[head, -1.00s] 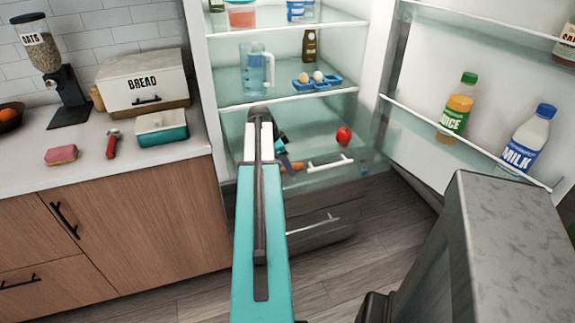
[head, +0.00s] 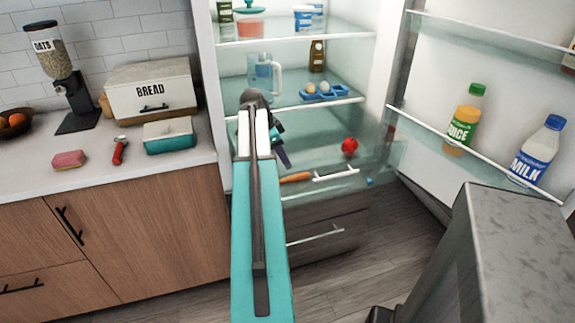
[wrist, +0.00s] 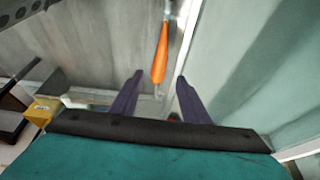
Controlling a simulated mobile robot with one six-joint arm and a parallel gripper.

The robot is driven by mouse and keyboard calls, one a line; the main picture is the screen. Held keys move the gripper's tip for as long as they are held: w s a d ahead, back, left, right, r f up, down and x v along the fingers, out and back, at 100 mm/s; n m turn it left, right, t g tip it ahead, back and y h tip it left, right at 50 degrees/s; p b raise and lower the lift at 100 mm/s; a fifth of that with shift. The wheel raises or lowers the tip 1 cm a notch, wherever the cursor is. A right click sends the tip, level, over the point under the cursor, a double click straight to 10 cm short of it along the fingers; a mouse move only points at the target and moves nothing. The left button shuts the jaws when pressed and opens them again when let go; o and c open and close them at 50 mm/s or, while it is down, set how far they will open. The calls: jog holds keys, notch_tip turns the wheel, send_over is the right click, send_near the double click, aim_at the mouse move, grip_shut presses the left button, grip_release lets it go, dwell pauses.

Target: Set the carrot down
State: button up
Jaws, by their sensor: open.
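The orange carrot (head: 296,178) lies low in the open fridge, at the front of the lowest glass level, left of a white handle (head: 336,174). In the wrist view the carrot (wrist: 160,55) lies lengthwise just beyond my fingertips, in line with the gap between them. My gripper (head: 286,163) is open and empty, above and a little left of the carrot, and apart from it. Both dark fingers (wrist: 158,75) show in the wrist view. My teal arm hides part of the fridge's left side in the head view.
A red tomato-like item (head: 349,146) sits right of the carrot. A blue egg tray (head: 324,94) and a jug (head: 264,72) stand on the shelf above. The open door on the right holds juice (head: 465,118) and milk (head: 538,150).

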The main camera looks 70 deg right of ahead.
jog(key=shift+v, duration=1.4)
